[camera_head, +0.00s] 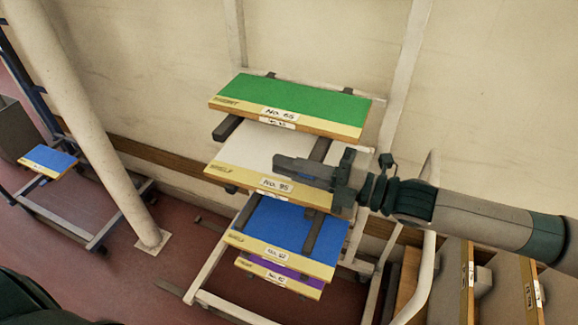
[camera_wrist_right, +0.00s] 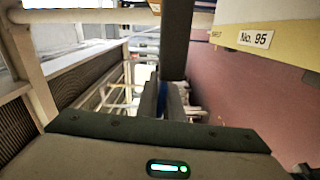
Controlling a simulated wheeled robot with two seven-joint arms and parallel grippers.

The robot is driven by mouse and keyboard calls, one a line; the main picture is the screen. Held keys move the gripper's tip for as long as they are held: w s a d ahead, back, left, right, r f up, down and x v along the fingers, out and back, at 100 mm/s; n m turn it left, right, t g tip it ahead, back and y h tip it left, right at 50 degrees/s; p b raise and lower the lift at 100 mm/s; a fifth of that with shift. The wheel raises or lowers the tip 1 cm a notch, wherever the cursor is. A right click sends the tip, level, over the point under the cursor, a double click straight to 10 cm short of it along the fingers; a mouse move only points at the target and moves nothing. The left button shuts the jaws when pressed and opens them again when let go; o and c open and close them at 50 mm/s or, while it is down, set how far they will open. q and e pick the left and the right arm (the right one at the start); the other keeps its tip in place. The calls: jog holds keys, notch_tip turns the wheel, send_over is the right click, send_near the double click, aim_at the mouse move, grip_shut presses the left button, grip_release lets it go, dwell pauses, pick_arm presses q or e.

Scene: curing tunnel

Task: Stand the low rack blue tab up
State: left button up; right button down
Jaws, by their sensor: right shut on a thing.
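My right gripper (camera_head: 345,180) reaches in from the right at the rack, by the right end of the white board (camera_head: 250,152). It also shows in the right wrist view (camera_wrist_right: 162,102), with its fingers together and a small strip of blue, the blue tab (camera_wrist_right: 163,76), between them. The tab is mostly hidden by the fingers, and I cannot tell whether it is upright or tilted. A dark grey bar (camera_wrist_right: 176,40) rises just beyond the fingertips. In the head view a grey bar (camera_head: 298,168) extends left from the gripper over the white board. My left gripper is out of view.
A green board (camera_head: 295,98) sits above; a blue board (camera_head: 275,222) and a purple one (camera_head: 285,272) sit below. A pale post (camera_head: 90,130) and another rack with a blue board (camera_head: 48,157) stand left. Upright boards (camera_head: 467,285) stand at the lower right.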

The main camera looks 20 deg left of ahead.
jog(key=shift+w+r+m+p, duration=0.3)
jog(key=shift+w+r+m, duration=0.15)
jog(key=shift+m, duration=2.4)
jog(key=shift+w+r+m+p, duration=0.3)
jog(key=shift+w+m+p, duration=0.1)
jog(key=shift+m, duration=2.4)
jog(key=shift+w+r+m+p, duration=0.25)
jog(key=shift+w+r+m, duration=0.2)
jog(key=shift+m, duration=2.4)
jog(key=c, duration=1.9)
grip_release()
jog(key=shift+d, duration=0.15)
